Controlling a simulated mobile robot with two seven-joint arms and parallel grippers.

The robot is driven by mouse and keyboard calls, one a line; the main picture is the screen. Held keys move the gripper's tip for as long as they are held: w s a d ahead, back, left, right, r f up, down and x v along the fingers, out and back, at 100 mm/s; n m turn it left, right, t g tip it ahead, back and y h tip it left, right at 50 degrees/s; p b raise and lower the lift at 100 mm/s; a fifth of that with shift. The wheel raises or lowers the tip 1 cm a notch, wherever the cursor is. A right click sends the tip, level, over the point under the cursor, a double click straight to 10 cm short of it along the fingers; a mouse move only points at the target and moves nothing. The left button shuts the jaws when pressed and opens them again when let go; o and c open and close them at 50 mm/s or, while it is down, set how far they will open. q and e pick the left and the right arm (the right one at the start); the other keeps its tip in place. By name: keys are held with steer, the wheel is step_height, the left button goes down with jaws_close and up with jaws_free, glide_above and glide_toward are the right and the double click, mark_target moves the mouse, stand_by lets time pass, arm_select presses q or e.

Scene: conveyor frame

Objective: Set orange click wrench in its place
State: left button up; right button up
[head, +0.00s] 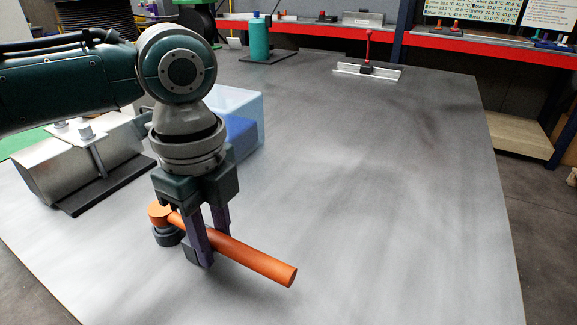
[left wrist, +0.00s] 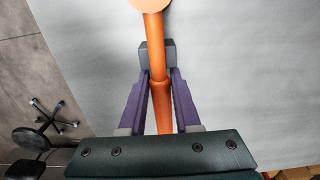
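The orange click wrench (head: 255,260) has a long round handle and a round orange head with a dark round part under it. My left gripper (head: 205,250) points down, with its purple fingers on both sides of the handle near the head, shut on it. In the left wrist view, the wrench (left wrist: 158,65) runs between the fingers (left wrist: 159,95), its head cut off by the top edge. Whether it touches the table or hangs just above it, I cannot tell. My right gripper is not in view. No marked place for the wrench is clearly seen.
The grey table (head: 390,200) is clear at the centre and right. A metal fixture with a red handle (head: 368,72) and a teal bottle (head: 260,40) stand at the back.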

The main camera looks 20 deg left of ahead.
arm_select(q)
jaws_close()
stand_by(0.9)
